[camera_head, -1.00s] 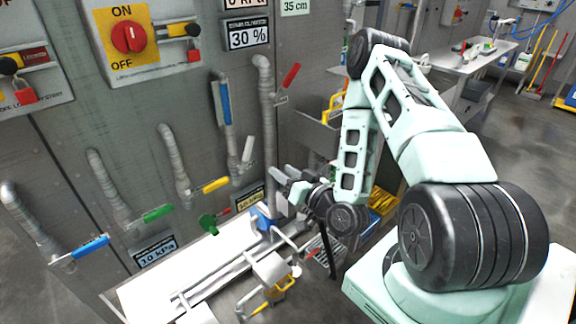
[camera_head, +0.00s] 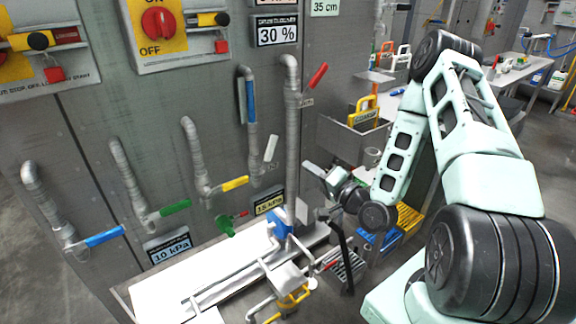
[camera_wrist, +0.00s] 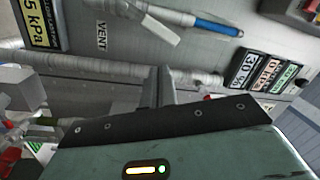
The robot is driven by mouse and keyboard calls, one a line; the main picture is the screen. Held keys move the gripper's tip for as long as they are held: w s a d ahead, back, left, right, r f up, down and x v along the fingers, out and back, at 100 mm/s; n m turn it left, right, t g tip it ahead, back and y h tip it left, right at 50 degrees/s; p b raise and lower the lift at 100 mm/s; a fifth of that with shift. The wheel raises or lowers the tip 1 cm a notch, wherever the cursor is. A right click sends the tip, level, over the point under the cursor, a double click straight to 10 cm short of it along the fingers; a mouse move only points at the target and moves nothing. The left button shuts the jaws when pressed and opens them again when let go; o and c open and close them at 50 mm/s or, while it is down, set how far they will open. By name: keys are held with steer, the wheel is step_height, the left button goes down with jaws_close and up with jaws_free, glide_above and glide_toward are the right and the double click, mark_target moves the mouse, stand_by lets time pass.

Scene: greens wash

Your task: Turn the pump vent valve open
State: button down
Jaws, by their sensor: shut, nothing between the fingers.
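The vent valve's pale grey lever (camera_head: 270,148) sits on the wall pipe with the blue sleeve and stands steeply, tilted a little to the right. In the wrist view, the lever (camera_wrist: 160,30) shows beyond the fingers, near a "VENT" label (camera_wrist: 101,38). My gripper (camera_head: 310,168) is shut and empty. It is to the right of and slightly below the lever, apart from it, with the tall grey pipe between them in the head view. In the wrist view, the fingers (camera_wrist: 160,88) are together and the lever is above them.
A tall grey pipe (camera_head: 292,130) with a red lever (camera_head: 318,76) stands close beside my gripper. Yellow (camera_head: 235,184), green (camera_head: 174,208) and blue (camera_head: 105,236) levers are further left. A blue pump part (camera_head: 280,222) and white piping lie below. A basin stands behind, right.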

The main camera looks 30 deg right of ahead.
mark_target(268, 156)
steer(key=w+d+f+m+y+b, duration=0.2)
steer(key=d+m+b, duration=0.35)
steer(key=m, duration=0.25)
steer(key=w+a+r, duration=0.2)
steer(key=w+a, duration=0.4)
steer(key=w, duration=0.3)
steer(key=shift+a+r, duration=0.2)
steer(key=shift+r, duration=0.05)
steer(key=shift+w, duration=0.1)
